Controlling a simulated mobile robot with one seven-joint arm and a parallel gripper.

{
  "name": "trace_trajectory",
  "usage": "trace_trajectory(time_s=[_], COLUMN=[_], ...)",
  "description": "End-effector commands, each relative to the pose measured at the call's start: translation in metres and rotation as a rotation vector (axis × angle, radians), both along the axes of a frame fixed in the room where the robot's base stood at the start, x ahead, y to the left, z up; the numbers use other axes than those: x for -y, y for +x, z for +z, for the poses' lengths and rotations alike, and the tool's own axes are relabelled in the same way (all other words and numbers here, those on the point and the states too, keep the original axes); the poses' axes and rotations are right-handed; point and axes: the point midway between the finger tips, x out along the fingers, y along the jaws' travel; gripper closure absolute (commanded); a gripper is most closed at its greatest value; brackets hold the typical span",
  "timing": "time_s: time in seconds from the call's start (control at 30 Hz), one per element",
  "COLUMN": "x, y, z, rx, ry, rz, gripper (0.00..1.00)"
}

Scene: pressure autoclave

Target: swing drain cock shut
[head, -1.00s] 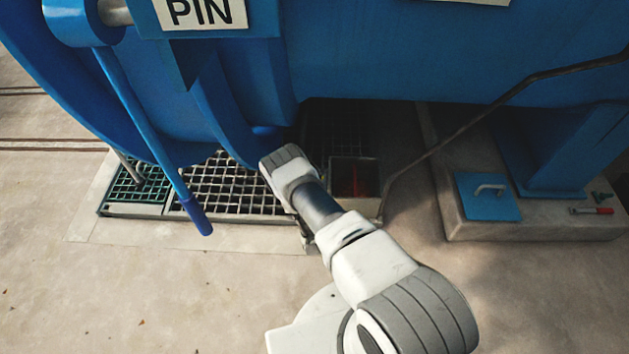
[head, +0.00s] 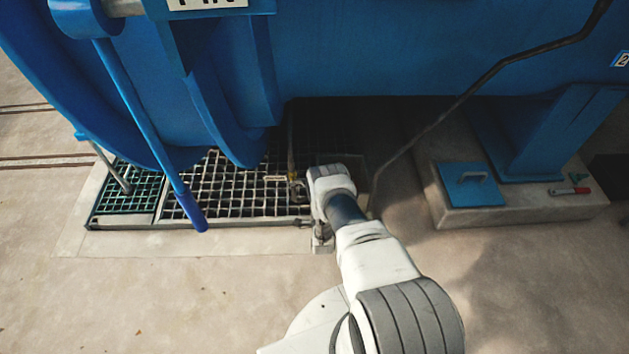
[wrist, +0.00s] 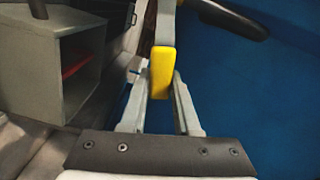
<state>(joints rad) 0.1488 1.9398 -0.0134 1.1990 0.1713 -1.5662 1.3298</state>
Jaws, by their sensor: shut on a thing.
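The drain cock shows a yellow lever end (wrist: 161,72) on a grey bar in the wrist view. My gripper (wrist: 162,88) is shut on this yellow end, one finger on each side. In the head view the cock (head: 297,187) shows small and partly hidden beside my wrist, with a thin yellowish upright part above it, over the floor grating. My fingers cannot be made out clearly there. I cannot tell the lever's exact angle.
A big blue vessel (head: 400,55) hangs low over the grating (head: 225,190). A blue handle bar (head: 140,110) slants down at left. A dark bent rod (head: 450,105) runs at right. In the wrist view, an open grey box (wrist: 80,65) stands at left.

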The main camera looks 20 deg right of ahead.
Motion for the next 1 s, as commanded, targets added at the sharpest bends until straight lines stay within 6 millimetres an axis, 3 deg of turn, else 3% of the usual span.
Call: trace_trajectory(time_s=[0.4, 1.0], x=[0.002, 0.000], y=[-0.005, -0.005], z=[-0.022, -0.026], rx=[0.071, 0.082], ry=[0.214, 0.259], rz=[0.002, 0.005], gripper=[1.00, 1.00])
